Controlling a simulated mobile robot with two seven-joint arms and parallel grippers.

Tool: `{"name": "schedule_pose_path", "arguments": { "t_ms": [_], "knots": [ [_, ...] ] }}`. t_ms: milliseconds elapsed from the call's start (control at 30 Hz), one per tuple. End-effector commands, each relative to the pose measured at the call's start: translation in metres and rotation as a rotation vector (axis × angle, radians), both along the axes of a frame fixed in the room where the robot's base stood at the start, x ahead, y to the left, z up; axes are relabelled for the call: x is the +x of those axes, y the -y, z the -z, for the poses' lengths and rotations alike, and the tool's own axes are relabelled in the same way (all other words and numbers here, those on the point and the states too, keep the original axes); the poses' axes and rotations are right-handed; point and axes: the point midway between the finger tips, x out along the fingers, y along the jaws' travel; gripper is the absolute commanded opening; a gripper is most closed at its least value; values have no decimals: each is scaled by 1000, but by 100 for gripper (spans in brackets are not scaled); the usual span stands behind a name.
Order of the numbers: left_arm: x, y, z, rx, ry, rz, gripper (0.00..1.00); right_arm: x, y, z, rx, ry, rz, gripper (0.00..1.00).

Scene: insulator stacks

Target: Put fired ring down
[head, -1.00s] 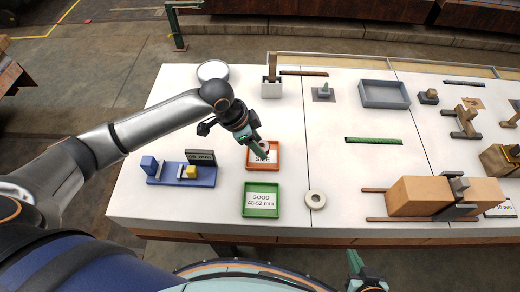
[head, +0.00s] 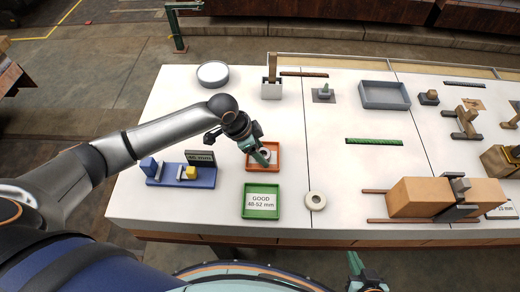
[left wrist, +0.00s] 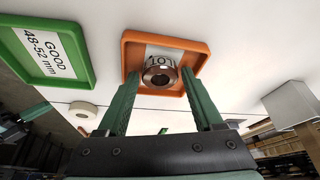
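A dark metallic-brown ring (left wrist: 160,75) lies in the orange tray (left wrist: 198,48), over its partly covered label. My left gripper (left wrist: 160,78) is open, its two green fingers on either side of the ring with gaps between. In the head view my left gripper (head: 260,157) is over the orange tray (head: 277,164), partly hiding the ring. A pale ring (head: 309,206) lies on the white table right of the green tray (head: 246,213) marked GOOD 48-52 mm. My right gripper (head: 364,274) is at the bottom edge, off the table; its opening is unclear.
A blue gauge fixture (head: 165,180) with a yellow block stands left of the trays. A round white dish (head: 213,74) and a grey holder (head: 271,89) stand behind. A large orange-brown block (head: 415,197) is at right. The table between trays and green strip (head: 374,141) is clear.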

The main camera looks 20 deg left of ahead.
Motion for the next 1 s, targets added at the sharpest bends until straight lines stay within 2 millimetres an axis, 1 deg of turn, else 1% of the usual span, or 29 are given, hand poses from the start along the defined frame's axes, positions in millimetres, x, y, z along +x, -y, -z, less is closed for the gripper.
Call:
{"name": "schedule_pose_path", "arguments": {
  "t_ms": [233, 367, 467, 700, 800, 900, 1000],
  "knots": [
    [0, 0, -1, 0, 0, 0, 69, 0, 0, 0, 0, 0, 0, 0],
    [-1, -3, -11, -1, 1, -1, 69, 0, 0, -2, 1, 0, 1, 0],
    [-4, -9, -27, 0, 3, -1, 69, 0, 0, -5, 1, 0, 1, 0],
    [-15, -25, -76, 1, 3, 0, 69, 0, 0, -11, 1, 0, 1, 0],
    [-19, -31, -92, 1, 2, 0, 69, 0, 0, -12, 1, 0, 1, 0],
    [-22, -35, -104, -1, 1, -2, 69, 0, 0, -13, 1, 0, 1, 0],
    [-24, -38, -111, 0, 0, -1, 69, 0, 0, -14, 1, 0, 1, 0]
  ]
}}
